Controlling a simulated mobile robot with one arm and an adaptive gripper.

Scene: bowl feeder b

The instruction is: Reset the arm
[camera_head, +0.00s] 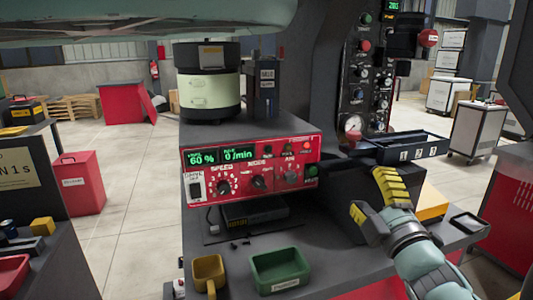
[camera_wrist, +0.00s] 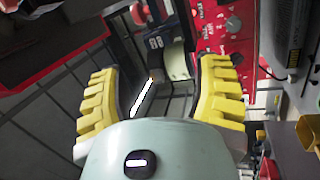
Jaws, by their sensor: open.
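My gripper (camera_head: 372,203) is at the right of the bench in the head view, to the right of the red control box and in front of the numbered dark tray. Its yellow ribbed fingers are spread apart. In the wrist view my gripper (camera_wrist: 163,95) shows both yellow fingers wide apart with nothing held between them. Beyond them I see dark surfaces and part of the red panel.
The red control box (camera_head: 250,170) stands mid-bench below the bowl feeder (camera_head: 208,95). A green bin (camera_head: 280,268) and a yellow scoop (camera_head: 208,272) sit at the front. A dark numbered tray (camera_head: 405,148) is close behind my gripper. Small dark parts lie on the bench.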

